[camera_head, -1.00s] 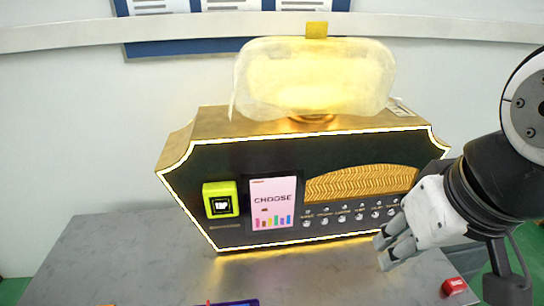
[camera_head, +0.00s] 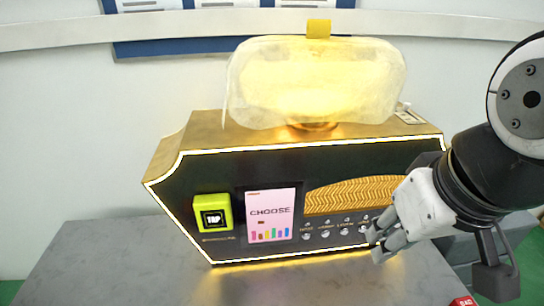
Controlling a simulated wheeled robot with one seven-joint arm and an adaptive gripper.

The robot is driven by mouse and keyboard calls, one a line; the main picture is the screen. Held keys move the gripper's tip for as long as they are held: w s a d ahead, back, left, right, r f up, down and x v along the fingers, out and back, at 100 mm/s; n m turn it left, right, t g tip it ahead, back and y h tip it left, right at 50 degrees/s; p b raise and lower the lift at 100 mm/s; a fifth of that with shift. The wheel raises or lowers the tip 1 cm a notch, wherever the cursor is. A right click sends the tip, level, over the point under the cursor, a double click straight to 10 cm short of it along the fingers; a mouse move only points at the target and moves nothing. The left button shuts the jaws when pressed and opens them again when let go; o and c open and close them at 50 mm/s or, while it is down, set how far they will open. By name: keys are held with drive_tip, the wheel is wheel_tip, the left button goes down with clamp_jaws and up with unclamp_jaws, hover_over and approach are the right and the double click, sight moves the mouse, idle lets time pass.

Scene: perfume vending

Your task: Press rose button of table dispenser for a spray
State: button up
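The table dispenser (camera_head: 210,175) is a dark, gold-topped box with a glowing edge, standing on the grey table. Its front has a row of small round silver buttons (camera_head: 325,234) below a gold wavy panel (camera_head: 350,196). The labels above the buttons are too small to read surely, so I cannot tell which one is rose. My gripper (camera_head: 375,246) is at the right end of the visible buttons, in front of the dispenser, and hides the buttons further right. Its fingertips lie close together; I cannot tell whether they touch each other or the front.
A pink screen (camera_head: 270,215) reads CHOOSE. Left of it is a yellow-green reader (camera_head: 212,212) reading TAP. A glowing pale bottle shape (camera_head: 315,85) with a yellow cap stands on top. A red block (camera_head: 463,301) lies at the table's front right. The table's left part is clear.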

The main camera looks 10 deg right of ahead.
clamp_jaws()
idle(1.0)
